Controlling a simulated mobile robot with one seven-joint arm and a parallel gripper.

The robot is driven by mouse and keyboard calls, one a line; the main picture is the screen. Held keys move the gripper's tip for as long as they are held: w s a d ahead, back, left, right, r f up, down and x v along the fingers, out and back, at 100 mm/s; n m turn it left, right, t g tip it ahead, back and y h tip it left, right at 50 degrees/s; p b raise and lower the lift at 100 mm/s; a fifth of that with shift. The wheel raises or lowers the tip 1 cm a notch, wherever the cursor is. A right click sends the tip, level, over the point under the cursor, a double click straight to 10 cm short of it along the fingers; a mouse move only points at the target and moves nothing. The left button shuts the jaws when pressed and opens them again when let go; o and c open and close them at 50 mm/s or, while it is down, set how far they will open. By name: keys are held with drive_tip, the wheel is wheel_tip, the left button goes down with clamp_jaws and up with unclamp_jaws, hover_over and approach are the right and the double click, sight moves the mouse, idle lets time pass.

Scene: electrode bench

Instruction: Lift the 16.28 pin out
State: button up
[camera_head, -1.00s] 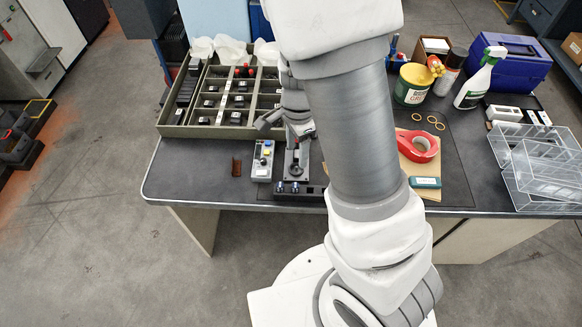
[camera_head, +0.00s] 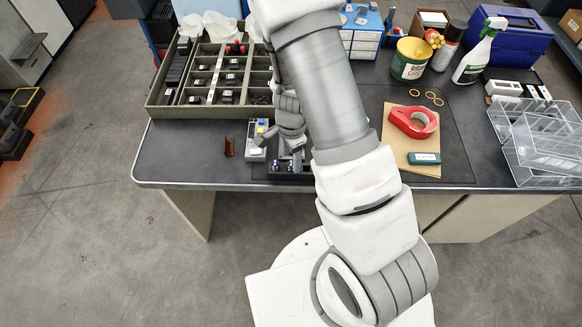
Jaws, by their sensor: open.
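My gripper (camera_head: 283,146) is in the head view, over the dark fixture (camera_head: 283,171) near the bench's front edge. Its jaws are open, with one finger toward the small grey control box and one low over the fixture. The hand hides most of the fixture; a few blue-tipped parts show at its front. I cannot pick out the 16.28 pin or read any size label. A compartment tray (camera_head: 200,112) behind holds several small dark blocks, some with pale labels, and a few red-topped pieces.
The grey control box (camera_head: 256,152) with coloured buttons stands just left of the fixture. A small brown block (camera_head: 229,147) lies further left. A red tape dispenser (camera_head: 412,122), a green-labelled can (camera_head: 410,62) and clear boxes (camera_head: 540,150) are to the right. The front left bench is clear.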

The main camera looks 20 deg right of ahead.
sight(291, 163)
drive_tip(key=shift+w+f, duration=0.15)
drive_tip(key=shift+f, duration=1.35)
clamp_jaws()
